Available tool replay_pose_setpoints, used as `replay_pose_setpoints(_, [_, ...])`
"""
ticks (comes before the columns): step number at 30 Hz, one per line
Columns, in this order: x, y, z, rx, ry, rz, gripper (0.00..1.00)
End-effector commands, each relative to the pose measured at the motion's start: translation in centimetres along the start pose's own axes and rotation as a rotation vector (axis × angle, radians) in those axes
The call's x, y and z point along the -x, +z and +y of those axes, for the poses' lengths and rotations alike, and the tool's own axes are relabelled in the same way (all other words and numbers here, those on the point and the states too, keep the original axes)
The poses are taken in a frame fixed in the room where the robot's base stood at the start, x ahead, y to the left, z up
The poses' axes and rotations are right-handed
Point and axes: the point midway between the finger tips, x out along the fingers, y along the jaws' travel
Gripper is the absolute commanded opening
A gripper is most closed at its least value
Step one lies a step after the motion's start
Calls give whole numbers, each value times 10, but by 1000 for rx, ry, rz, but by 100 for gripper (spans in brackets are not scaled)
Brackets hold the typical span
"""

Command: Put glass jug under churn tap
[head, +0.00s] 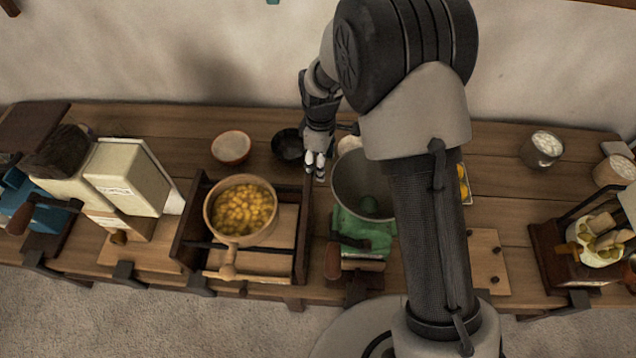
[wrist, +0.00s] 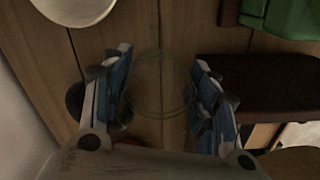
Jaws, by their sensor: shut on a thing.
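My gripper (head: 316,166) points down above the table, left of the metal bowl. In the wrist view its blue-padded fingers (wrist: 160,98) stand on both sides of a faint, clear round outline, the glass jug (wrist: 162,84), and are shut on it. The planks show through the jug; I cannot make it out in the head view. A green machine (head: 362,230) with a wide metal bowl (head: 345,185) on top stands right of my gripper; it looks like the churn. Its green body also shows in the wrist view (wrist: 285,18). I cannot clearly see its tap.
A dark wooden frame (head: 303,235) holding a pan of yellow pieces (head: 240,212) stands left of the churn. A dark bowl (head: 287,145) and a pale-rimmed bowl (head: 231,147) stand behind it. A cream box (head: 125,178) is further left. Bare planks (head: 510,205) lie at right.

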Motion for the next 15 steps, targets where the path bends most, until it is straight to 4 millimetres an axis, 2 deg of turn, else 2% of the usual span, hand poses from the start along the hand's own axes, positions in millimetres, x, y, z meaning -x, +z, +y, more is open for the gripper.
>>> replay_pose_setpoints(1, [-16,1,-1,0,-3,-2,26])
replay_pose_setpoints(4, [-35,0,-1,0,-2,-1,26])
replay_pose_setpoints(11, [-51,0,0,0,0,0,26])
replay_pose_setpoints(15, [-69,0,-1,0,0,0,26])
